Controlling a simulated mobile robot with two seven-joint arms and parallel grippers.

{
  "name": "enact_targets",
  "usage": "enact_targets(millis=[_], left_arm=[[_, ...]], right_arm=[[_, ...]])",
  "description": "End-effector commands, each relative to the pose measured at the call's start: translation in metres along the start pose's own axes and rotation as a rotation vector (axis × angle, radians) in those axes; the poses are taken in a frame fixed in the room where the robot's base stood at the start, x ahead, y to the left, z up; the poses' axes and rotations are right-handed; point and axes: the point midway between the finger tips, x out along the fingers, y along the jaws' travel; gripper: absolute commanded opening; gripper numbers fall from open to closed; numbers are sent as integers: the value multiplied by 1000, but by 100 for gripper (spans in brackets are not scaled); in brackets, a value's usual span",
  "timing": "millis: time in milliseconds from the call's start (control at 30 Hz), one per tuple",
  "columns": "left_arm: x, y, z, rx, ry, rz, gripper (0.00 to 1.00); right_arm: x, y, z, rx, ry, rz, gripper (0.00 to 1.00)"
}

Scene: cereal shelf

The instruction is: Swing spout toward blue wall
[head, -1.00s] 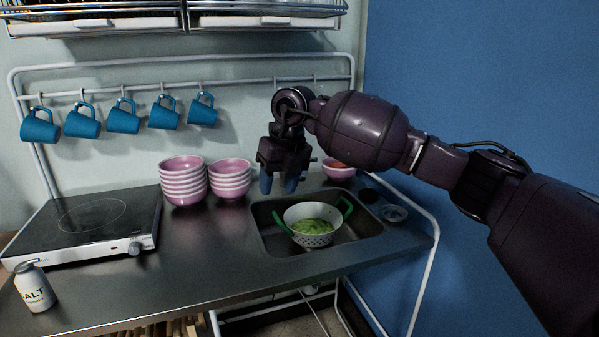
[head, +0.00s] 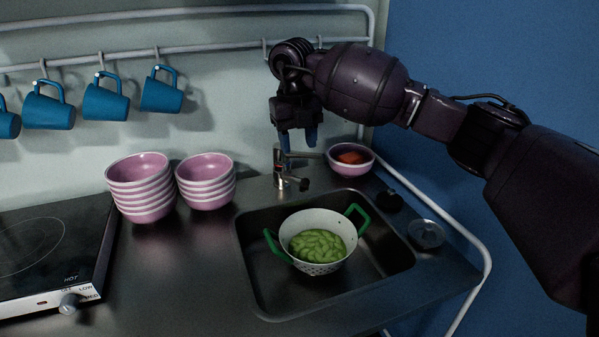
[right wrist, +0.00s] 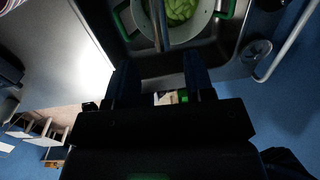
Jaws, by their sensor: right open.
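The small metal tap (head: 280,168) stands at the back edge of the sink (head: 250,270). A thin bar reaches right from its top, toward the blue wall (head: 460,110), and a short part juts out lower down. I cannot tell surely which is the spout. My right gripper (head: 299,143) is open, with fingers pointing down at the tap's top. The near finger overlaps the tap in the picture, and contact is unclear. In the right wrist view the gripper (right wrist: 160,85) has its fingers apart, with a dark bar between them. My left gripper is out of view.
A white colander (head: 318,264) with green handles and green food sits in the sink. A pink bowl (head: 351,168) with red content stands right of the tap. Pink bowl stacks (head: 142,188) stand left. Blue mugs (head: 105,100) hang from a rail. A white rail (head: 462,235) edges the counter's right.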

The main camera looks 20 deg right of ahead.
Motion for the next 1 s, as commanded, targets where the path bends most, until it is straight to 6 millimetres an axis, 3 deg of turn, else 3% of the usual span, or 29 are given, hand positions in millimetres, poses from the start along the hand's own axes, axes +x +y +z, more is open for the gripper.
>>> enact_targets(millis=[167,400,600,800,1000], left_arm=[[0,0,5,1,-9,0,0],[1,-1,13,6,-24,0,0],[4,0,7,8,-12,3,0],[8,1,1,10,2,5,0],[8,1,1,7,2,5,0]], right_arm=[[15,0,0,-1,3,0,48],[56,0,-1,-1,6,1,48],[87,1,-1,-2,5,1,48],[104,0,0,-2,2,1,48],[108,0,0,-1,1,1,48]])
